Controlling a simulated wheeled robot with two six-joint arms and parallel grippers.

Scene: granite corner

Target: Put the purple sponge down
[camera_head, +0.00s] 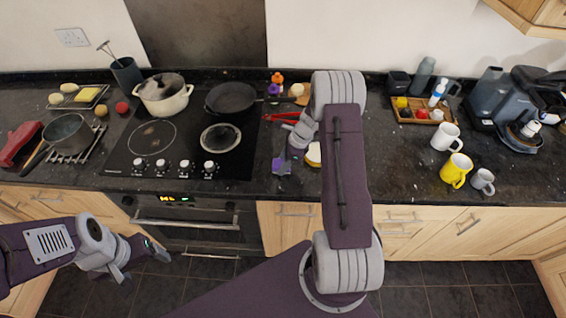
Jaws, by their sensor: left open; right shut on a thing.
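The purple sponge (281,167) is small in view, above or on the dark counter just right of the hob. My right gripper (284,158) is shut on it. The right arm partly hides the gripper's fingers and the counter behind. I cannot tell whether the sponge touches the counter. My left gripper (141,262) is open and empty, low in front of the oven, below the counter edge.
A bread-like item (314,153) lies just right of the sponge. Red tongs (282,117) lie behind. A pan (231,98) and pot (163,95) stand on the hob (130,150). Mugs (456,170) stand at right. The counter front (400,175) between arm and mugs is clear.

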